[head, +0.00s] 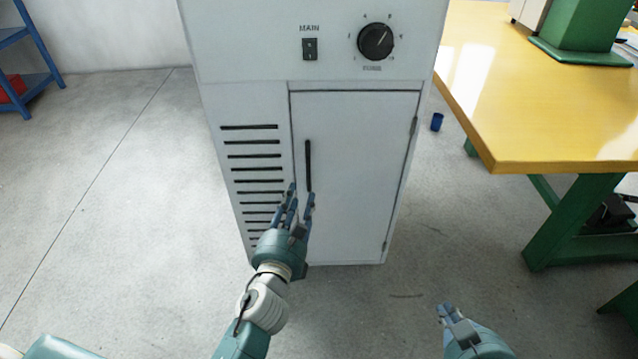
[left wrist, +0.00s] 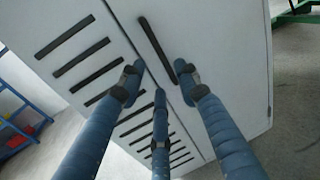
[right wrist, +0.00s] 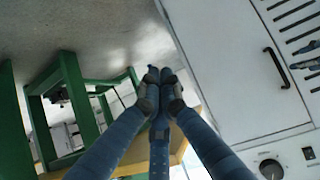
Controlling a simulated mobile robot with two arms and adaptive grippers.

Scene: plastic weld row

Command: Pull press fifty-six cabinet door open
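The press cabinet (head: 250,103) is a light grey box. Its door (head: 355,190) appears shut, with hinges on the right edge. A black vertical bar handle (head: 308,165) is near the door's left edge; it also shows in the left wrist view (left wrist: 157,48) and the right wrist view (right wrist: 277,67). My left gripper (head: 301,192) is open, its fingers spread near the handle's lower end. In the left wrist view nothing is between the fingers, and contact with the handle cannot be told. My right gripper (head: 446,312) has its fingertips together, empty, low and right of the cabinet.
Black vent slots (head: 250,142) are left of the door. A MAIN switch (head: 310,49) and a black knob (head: 376,41) are above. A yellow-topped table (head: 545,110) on green legs stands right. Floor before the door is clear.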

